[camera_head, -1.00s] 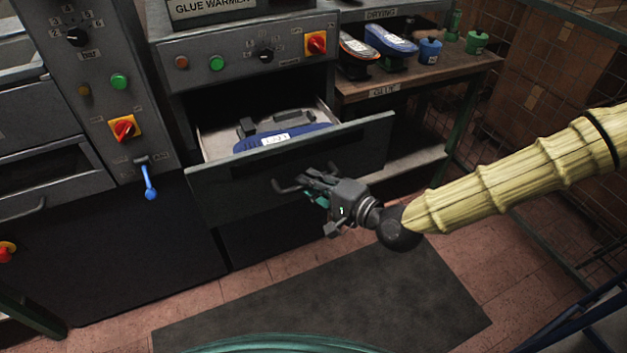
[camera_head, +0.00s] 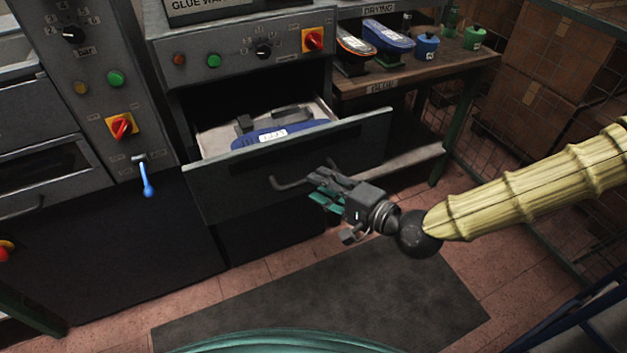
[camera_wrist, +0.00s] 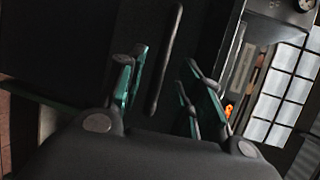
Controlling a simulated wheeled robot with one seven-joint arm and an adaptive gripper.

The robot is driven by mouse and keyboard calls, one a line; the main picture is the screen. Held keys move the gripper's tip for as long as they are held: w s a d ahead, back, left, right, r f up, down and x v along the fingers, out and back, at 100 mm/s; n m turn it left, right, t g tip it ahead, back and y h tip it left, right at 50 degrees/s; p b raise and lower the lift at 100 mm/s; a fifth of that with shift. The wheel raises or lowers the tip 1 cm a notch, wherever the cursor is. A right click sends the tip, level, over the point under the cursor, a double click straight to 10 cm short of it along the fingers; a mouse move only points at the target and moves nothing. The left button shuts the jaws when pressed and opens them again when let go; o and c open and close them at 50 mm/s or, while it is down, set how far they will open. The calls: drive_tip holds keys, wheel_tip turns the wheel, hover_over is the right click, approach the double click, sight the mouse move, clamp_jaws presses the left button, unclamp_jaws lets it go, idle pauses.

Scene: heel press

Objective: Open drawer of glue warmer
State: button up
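The glue warmer (camera_head: 215,62) stands in the middle left of the head view. Its drawer (camera_head: 240,178) is pulled well out, with a blue piece (camera_head: 285,133) bearing a white label inside. The drawer's bar handle (camera_head: 291,184) is on its dark front. My gripper (camera_head: 318,188) is just right of the handle. In the wrist view the handle (camera_wrist: 165,62) stands ahead of the spread green-padded fingers (camera_wrist: 160,85), between their lines and seemingly clear of them. My gripper is open and empty.
A wooden drying bench (camera_head: 420,65) with shoe forms and blue and green pots stands to the right. A machine with a blue lever (camera_head: 147,180) is at left. A dark mat (camera_head: 330,290) lies on the tiled floor.

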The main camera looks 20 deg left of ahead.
drive_tip(key=v, duration=0.7)
drive_tip(key=shift+s+d, duration=0.15)
drive_tip(key=shift+d, duration=0.2)
drive_tip(key=s+d+f+g+h+p, duration=0.1)
drive_tip(key=s+d+f+h, duration=0.2)
drive_tip(key=f, duration=0.5)
drive_tip(key=s+d+f+n+g+h, duration=0.1)
drive_tip(key=s+d+f+h, duration=0.1)
drive_tip(key=s+d+f, duration=0.45)
drive_tip(key=d+f+g+h+p, duration=0.1)
drive_tip(key=d+f+h, duration=0.1)
drive_tip(key=f, duration=0.8)
drive_tip(key=s+d+f+n+g+h, duration=0.1)
drive_tip(key=s+d+f+h, duration=0.3)
drive_tip(key=d, duration=0.6)
drive_tip(key=s+d+f+n+g+h, duration=0.1)
drive_tip(key=s+d+f+n+h, duration=0.1)
drive_tip(key=s+d+f, duration=0.4)
drive_tip(key=s+d+h, duration=0.1)
drive_tip(key=d, duration=0.4)
drive_tip(key=shift+n+h+p, duration=0.3)
drive_tip(key=shift+h+p, duration=0.1)
